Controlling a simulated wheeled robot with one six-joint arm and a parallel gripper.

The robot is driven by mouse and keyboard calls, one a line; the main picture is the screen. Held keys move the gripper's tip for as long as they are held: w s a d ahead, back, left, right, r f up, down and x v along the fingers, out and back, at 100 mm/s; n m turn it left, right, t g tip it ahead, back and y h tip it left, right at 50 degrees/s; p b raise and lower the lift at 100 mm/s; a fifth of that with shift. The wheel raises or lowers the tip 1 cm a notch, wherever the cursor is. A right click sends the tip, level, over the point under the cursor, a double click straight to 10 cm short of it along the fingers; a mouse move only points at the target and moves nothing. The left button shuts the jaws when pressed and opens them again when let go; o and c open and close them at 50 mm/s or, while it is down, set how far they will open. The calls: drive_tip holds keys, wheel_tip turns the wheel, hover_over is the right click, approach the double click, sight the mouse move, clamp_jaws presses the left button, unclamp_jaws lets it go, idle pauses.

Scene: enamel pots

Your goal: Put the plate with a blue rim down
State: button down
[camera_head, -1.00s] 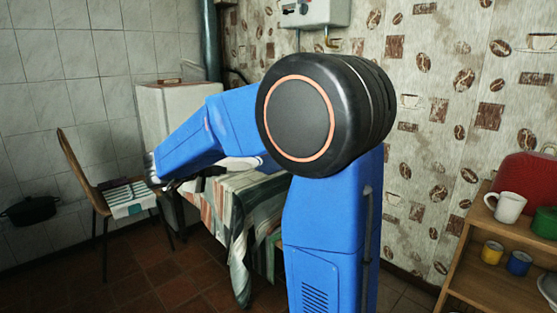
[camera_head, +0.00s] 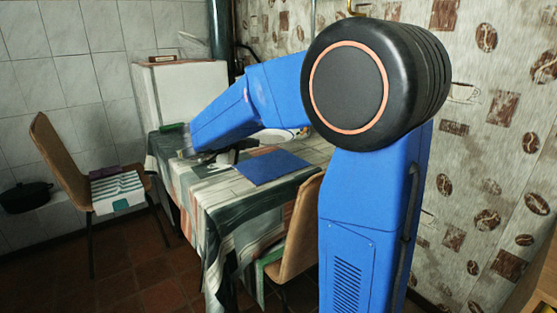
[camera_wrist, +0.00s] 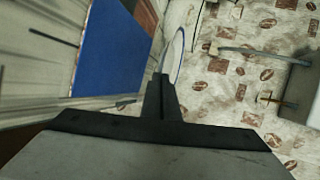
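A blue mat (camera_head: 270,167) lies bare on the striped tablecloth; it also shows in the wrist view (camera_wrist: 112,48). A chair (camera_head: 300,235) stands at the table's near right side, another (camera_head: 62,160) at the left. A white cabinet (camera_head: 183,95) stands behind the table.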

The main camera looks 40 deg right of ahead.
sight(255, 176)
drive_tip(key=shift+w+d+f, duration=0.1)
drive_tip(key=shift+f, duration=2.4)
drive_tip(key=shift+d+f, duration=0.1)
drive_tip(key=shift+f, duration=2.4)
drive_tip(key=c, duration=2.5)
unclamp_jaws()
drive_tip(key=shift+f, duration=0.1)
drive_tip(key=shift+o, duration=0.9)
